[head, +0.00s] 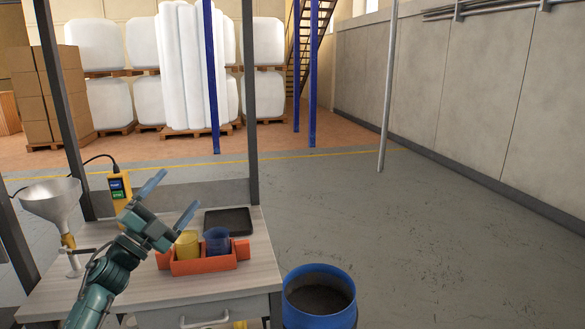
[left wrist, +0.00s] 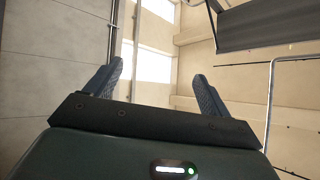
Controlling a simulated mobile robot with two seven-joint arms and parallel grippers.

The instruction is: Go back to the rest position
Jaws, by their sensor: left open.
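My left gripper (head: 172,203) is open and empty in the head view, raised above the left part of the workbench (head: 255,282). Its two fingers point up and to the right, well apart. In the left wrist view the open fingers (left wrist: 158,85) have nothing between them and point toward the upper walls and ceiling. My right gripper shows in neither view.
An orange holder (head: 204,265) with a yellow cup (head: 187,245) and a blue cup (head: 217,240) stands on the bench. A blue bin (head: 319,312) stands right; floor beyond is clear.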

